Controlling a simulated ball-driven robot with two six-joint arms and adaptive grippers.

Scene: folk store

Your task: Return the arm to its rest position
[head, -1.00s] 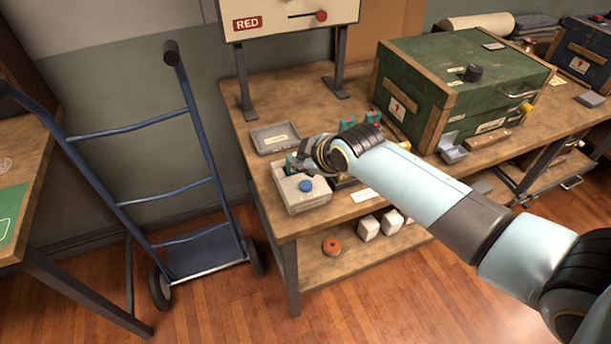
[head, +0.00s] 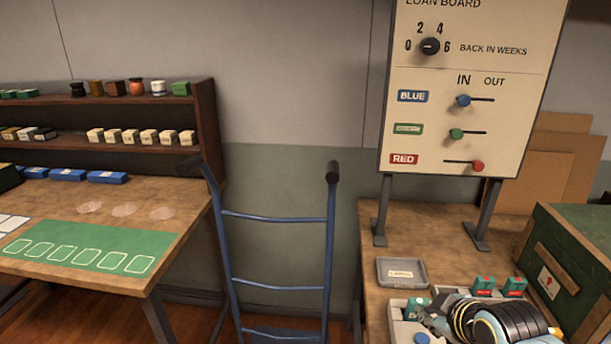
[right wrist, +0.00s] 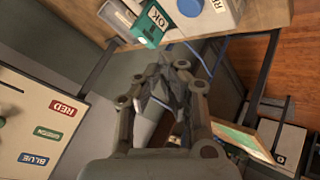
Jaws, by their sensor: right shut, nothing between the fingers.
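My right arm shows at the lower right of the head view, with dark rings and a pale blue shell. Its right gripper (head: 432,318) is over the workbench (head: 385,300), next to a grey box with a blue button (head: 422,338). The gripper is shut and empty; its fingers (right wrist: 168,82) fill the middle of the right wrist view. Whether it touches the box is unclear. The rest of the arm is cut off by the frame edge. My left gripper is not in view.
A grey tray (head: 402,272) and green blocks (head: 482,285) are close to the gripper. A green chest (head: 570,260) stands right, and the loan board (head: 470,100) rises behind. A blue hand truck (head: 275,250) stands left, beside another table (head: 190,215).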

